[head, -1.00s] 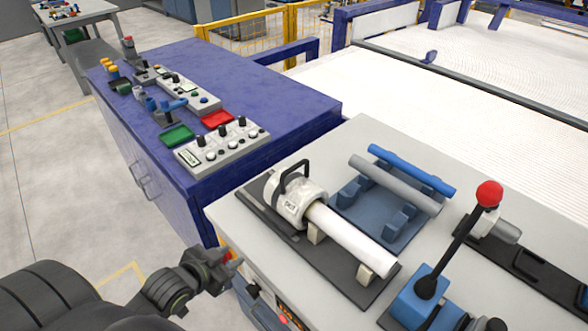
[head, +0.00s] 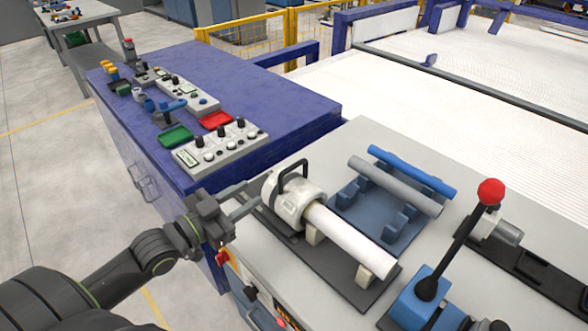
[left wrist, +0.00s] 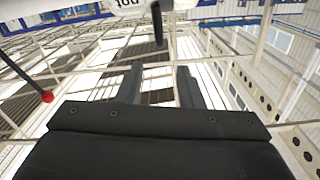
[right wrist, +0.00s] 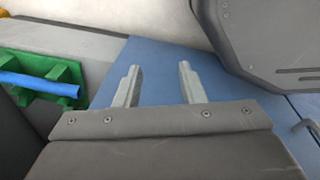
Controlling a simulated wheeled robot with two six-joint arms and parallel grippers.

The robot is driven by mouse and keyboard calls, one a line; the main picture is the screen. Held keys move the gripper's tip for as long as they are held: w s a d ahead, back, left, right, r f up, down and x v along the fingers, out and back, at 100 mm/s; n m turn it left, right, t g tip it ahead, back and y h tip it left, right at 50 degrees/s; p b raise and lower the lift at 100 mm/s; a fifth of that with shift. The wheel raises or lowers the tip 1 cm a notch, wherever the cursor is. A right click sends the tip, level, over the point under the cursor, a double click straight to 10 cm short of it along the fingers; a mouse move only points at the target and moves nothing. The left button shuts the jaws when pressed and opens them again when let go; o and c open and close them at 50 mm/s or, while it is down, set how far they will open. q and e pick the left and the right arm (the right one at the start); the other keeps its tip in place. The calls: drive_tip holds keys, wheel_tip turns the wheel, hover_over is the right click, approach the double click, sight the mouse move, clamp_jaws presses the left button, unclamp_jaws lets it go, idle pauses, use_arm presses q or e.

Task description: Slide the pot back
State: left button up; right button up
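The pot (head: 293,202) is a white cylinder with a black handle (head: 293,174). It sits on a dark base plate, around or against the left end of a white pipe (head: 348,242); I cannot tell which. My left gripper (head: 252,198) is just left of the pot, fingers pointing toward it. In the left wrist view the gripper (left wrist: 158,80) is open with nothing between its fingers. The pot's lettered white edge (left wrist: 130,8) and black handle (left wrist: 157,22) show at the top there. My right gripper (right wrist: 158,75) is open and empty, outside the head view.
A blue rack (head: 375,208) with grey and blue pipes lies behind the white pipe. A lever with a red knob (head: 490,192) stands at the right. A blue bench (head: 235,85) with control boxes is at the left. The right wrist view shows a green holder (right wrist: 65,72) with a blue pipe.

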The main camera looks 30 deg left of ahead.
sight(285, 172)
use_arm(q)
drive_tip(key=b+x, duration=0.1)
drive_tip(key=x, duration=1.3)
drive_tip(key=shift+w+d, duration=0.2)
drive_tip(key=shift+c, duration=0.2)
clamp_jaws()
